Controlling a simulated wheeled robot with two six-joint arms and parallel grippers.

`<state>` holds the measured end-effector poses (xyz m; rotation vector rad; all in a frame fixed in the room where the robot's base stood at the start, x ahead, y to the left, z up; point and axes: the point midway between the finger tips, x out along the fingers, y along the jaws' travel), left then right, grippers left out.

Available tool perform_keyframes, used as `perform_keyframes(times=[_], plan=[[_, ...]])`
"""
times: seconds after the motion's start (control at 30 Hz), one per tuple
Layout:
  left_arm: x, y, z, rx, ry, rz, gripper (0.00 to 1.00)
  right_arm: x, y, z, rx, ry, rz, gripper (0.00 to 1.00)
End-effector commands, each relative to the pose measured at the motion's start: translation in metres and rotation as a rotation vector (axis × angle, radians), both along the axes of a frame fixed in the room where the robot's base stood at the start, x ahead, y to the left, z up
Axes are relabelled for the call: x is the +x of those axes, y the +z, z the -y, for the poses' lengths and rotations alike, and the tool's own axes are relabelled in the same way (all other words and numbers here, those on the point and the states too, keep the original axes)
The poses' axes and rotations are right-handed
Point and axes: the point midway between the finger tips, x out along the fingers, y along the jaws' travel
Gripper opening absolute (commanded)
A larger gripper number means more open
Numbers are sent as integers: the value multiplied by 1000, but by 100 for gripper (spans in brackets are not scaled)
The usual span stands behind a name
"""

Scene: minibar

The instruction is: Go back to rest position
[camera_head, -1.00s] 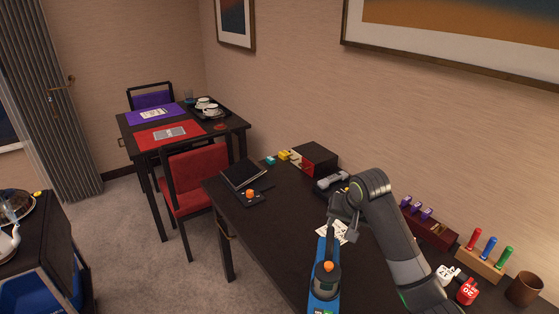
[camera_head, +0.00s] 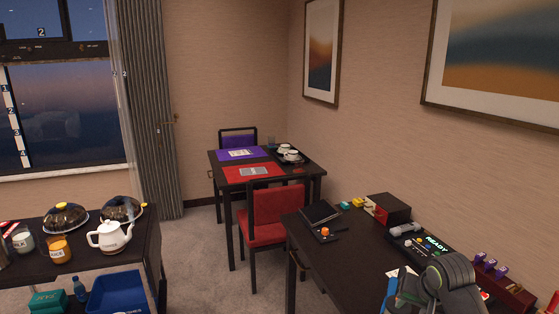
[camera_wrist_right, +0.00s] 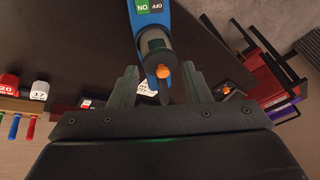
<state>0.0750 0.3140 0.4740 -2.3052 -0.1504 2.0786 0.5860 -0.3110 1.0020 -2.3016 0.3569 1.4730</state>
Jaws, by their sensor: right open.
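My right gripper (camera_wrist_right: 160,85) is open in the right wrist view, with its two fingers spread above the dark desk. Nothing is held between them. A dark grey tool with an orange tip (camera_wrist_right: 162,71) shows between and beyond the fingers, by a blue strip (camera_wrist_right: 152,18) marked ON and OFF. I cannot tell how far below the fingers it lies. In the head view my right arm (camera_head: 450,282) is at the bottom right, folded low over the desk; its fingertips are not clear there. My left gripper is not in view.
The dark desk (camera_head: 352,262) carries a black-red box (camera_head: 388,209), a READY panel (camera_head: 435,243) and a purple-topped rack (camera_head: 492,264). A red chair (camera_head: 265,218) stands beside it. A cart at left holds a white teapot (camera_head: 110,236). Carpet (camera_head: 215,265) lies clear between.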

Motion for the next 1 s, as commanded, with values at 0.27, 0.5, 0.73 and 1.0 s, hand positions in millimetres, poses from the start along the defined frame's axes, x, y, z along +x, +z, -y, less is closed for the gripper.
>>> perform_keyframes(times=[0.27,0.5,0.73,1.0], plan=[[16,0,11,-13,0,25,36,-35,-37,-3,-36,54,-17,43],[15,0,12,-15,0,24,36,-86,-75,-7,-77,123,-35,43],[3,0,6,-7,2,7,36,-176,-117,-12,-142,218,-61,43],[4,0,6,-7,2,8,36,-276,-130,-13,-224,300,-92,43]])
